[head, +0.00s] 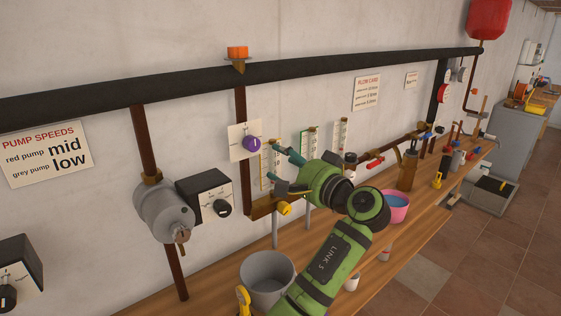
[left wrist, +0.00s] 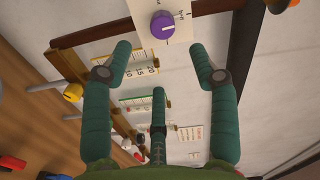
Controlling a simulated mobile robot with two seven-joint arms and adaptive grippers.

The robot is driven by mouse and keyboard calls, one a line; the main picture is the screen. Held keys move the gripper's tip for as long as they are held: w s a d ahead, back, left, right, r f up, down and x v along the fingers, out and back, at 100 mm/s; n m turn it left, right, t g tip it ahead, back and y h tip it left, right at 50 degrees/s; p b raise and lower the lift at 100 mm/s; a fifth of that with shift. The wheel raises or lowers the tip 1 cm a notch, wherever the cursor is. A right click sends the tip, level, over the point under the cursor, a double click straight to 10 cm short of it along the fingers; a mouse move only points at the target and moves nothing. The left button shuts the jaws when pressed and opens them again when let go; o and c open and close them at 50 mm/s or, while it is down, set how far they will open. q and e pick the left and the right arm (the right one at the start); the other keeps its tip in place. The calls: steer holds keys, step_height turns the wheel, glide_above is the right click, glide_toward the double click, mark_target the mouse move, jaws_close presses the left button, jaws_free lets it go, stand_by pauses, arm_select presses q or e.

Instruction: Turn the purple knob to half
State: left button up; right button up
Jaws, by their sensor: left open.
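The purple knob (head: 252,143) sits on a white dial plate (head: 237,154) on the brown vertical pipe against the wall. It also shows at the top of the left wrist view (left wrist: 162,25), with a white pointer line and small print on its plate. My left gripper (head: 276,153) is just right of the knob, its fingers toward the wall. In the left wrist view my left gripper (left wrist: 163,55) is open and empty, its fingers apart, with the knob ahead between their tips and not touched. My right gripper is not in view.
A grey pump (head: 163,210) and a black dial box (head: 207,196) are left of my arm. Yellow and green gauges (head: 309,142) hang behind my gripper. A grey bucket (head: 266,274) and pink bowl (head: 396,207) stand on the wooden bench. A black pipe (head: 185,81) runs above.

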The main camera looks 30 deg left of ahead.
mark_target(255, 143)
arm_select(q)
steer(key=w+a+n+b, duration=0.1)
steer(key=n, duration=0.3)
steer(key=a+n, duration=0.2)
steer(key=n, duration=0.2)
steer(key=w+a+n+b, duration=0.1)
steer(key=a+n, duration=0.1)
steer(key=n, duration=0.2)
steer(key=shift+w+a+r+b, duration=0.1)
steer(key=shift+w+r+b, duration=0.25)
steer(key=shift+w+a+r+p, duration=0.1)
steer(key=shift+a+p, duration=0.2)
steer(key=shift+a, duration=0.05)
steer(key=p+x, duration=0.2)
steer(key=x, duration=0.3)
steer(key=shift+p, duration=0.35)
steer(key=shift+w+a, duration=0.25)
steer(key=shift+a, duration=0.35)
